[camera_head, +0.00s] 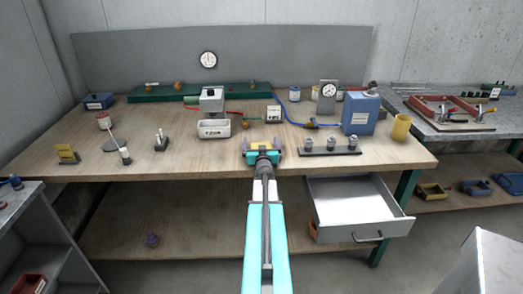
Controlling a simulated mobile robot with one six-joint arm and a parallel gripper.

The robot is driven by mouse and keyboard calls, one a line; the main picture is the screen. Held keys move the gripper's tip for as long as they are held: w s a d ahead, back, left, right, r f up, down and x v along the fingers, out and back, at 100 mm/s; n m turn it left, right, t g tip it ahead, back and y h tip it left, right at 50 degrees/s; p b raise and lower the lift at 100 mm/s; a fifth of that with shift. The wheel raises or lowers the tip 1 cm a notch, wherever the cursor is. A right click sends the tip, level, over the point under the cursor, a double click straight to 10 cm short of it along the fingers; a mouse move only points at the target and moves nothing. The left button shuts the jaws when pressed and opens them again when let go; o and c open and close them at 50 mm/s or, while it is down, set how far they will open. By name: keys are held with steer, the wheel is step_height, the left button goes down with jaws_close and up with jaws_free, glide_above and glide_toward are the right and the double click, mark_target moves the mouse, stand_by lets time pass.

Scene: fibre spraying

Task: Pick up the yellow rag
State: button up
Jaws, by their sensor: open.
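A small flat yellow patch, which looks like the yellow rag (260,145), lies near the front edge of the wooden workbench (210,165), about mid-width. My gripper (262,153) is open right at it, coming from the front edge, with its fingers to the left and right. The gripper and wrist hide the near part of the rag. I cannot tell whether the fingers touch it.
A white machine (213,110) stands behind to the left. A rack with several metal pieces (330,147) sits close on the right. An open drawer (355,203) juts out below the bench.

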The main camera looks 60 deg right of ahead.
steer(key=c, duration=1.2)
steer(key=shift+o, duration=0.2)
steer(key=shift+s+a+r, duration=0.1)
steer(key=shift+s+a+r, duration=0.15)
steer(key=shift+a+r, duration=0.15)
steer(key=s+a+r, duration=0.1)
steer(key=a, duration=0.1)
steer(key=s+a+r+p, duration=0.1)
steer(key=s+a+r, duration=0.1)
steer(key=s+a+r+p, duration=0.1)
steer(key=s+a+r, duration=0.1)
steer(key=a, duration=0.1)
steer(key=shift+r, duration=0.1)
steer(key=p, duration=0.2)
steer(key=s+a+r+p, duration=0.1)
steer(key=p, duration=0.1)
steer(key=shift+s+a, duration=0.1)
steer(key=shift+a, duration=0.2)
steer(key=shift+s+a+r+p, duration=0.1)
steer(key=shift+a+r+p, duration=0.05)
steer(key=shift+p, duration=0.8)
steer(key=p, duration=0.3)
steer(key=shift+s+a+r, duration=0.2)
steer(key=shift+a+r, duration=0.05)
steer(key=shift+a, duration=0.1)
